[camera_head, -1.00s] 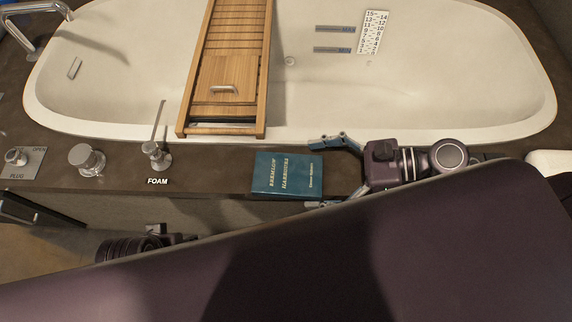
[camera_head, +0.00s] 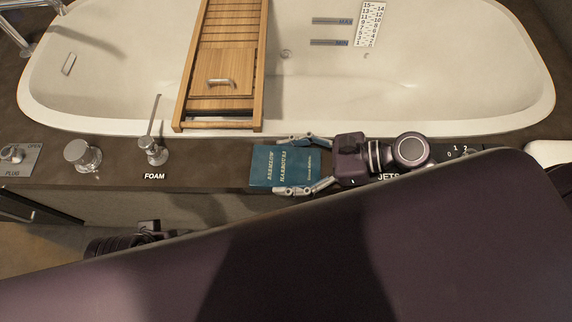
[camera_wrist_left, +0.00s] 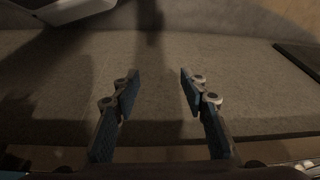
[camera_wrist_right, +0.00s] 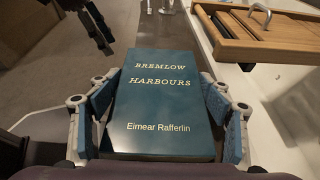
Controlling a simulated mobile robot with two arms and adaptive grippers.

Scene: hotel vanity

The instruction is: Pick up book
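The blue-green book (camera_head: 272,166), titled Bremlow Harbours, lies flat on the dark ledge in front of the bathtub. My right gripper (camera_head: 300,164) comes from the right with one finger along the far edge of the book and one along the near edge. In the right wrist view, the book (camera_wrist_right: 160,100) sits between the two finger pads (camera_wrist_right: 162,95), which appear to press on its sides. My left gripper (camera_wrist_left: 158,85) is open and empty in the left wrist view, above a grey surface. Its fingers are mostly hidden in the head view.
The white bathtub (camera_head: 400,95) lies behind the ledge, with a wooden bath tray (camera_head: 228,60) across it. A foam tap (camera_head: 152,150) and a round knob (camera_head: 82,155) stand on the ledge left of the book. Bare ledge (camera_head: 205,178) lies between tap and book.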

